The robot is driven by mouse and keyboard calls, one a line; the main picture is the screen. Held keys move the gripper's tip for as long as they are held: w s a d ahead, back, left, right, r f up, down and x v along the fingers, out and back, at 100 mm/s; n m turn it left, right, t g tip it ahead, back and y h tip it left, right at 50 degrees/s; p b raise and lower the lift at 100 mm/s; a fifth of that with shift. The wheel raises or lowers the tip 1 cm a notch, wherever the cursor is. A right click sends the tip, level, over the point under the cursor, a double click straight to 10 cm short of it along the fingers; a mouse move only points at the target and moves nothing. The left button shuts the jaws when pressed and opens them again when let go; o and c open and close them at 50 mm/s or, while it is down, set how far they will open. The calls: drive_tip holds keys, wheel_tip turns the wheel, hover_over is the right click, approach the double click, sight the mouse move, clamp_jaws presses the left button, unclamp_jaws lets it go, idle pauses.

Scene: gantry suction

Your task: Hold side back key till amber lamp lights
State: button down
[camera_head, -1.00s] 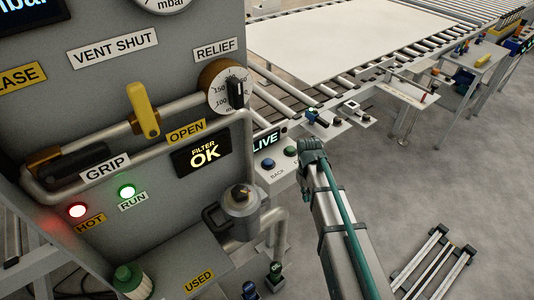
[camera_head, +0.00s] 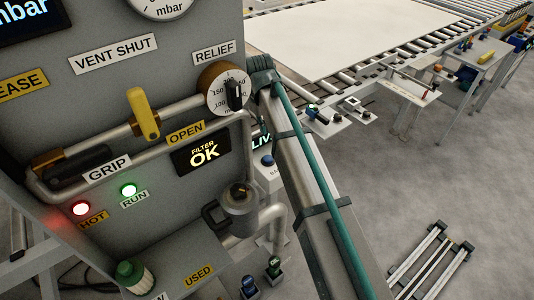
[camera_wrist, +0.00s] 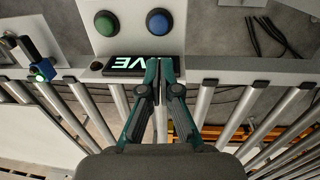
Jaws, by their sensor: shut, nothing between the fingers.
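The blue back key (camera_head: 267,160) shows in the head view beside my arm, with its label "BA…" partly covered. In the wrist view the blue key (camera_wrist: 158,21) sits on a pale panel (camera_wrist: 132,42) to the right of a green key (camera_wrist: 106,22). A LIVE display (camera_wrist: 135,66) is below them, upside down in this view. My gripper (camera_wrist: 161,65) is shut and empty, its tips over the display's right end and below the blue key in the picture. They appear apart from the key. I cannot make out a lit amber lamp.
The conveyor rollers (camera_wrist: 205,100) run under my gripper. A grey cabinet with a lit red HOT lamp (camera_head: 81,208), a lit green RUN lamp (camera_head: 129,190), a yellow lever (camera_head: 144,113) and a relief dial (camera_head: 228,92) stands left of my arm.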

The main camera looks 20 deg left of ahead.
sight(267, 158)
drive_tip(key=shift+f, duration=0.15)
drive_tip(key=f+p, duration=0.1)
drive_tip(key=f, duration=0.3)
drive_tip(key=f+p, duration=0.2)
drive_tip(key=f, duration=0.3)
drive_tip(key=w+f+p, duration=0.1)
drive_tip(key=f, duration=0.3)
drive_tip(key=shift+d+f, duration=0.2)
drive_tip(key=shift+d, duration=0.05)
drive_tip(key=shift+f+p, duration=0.15)
drive_tip(key=shift+p, duration=0.15)
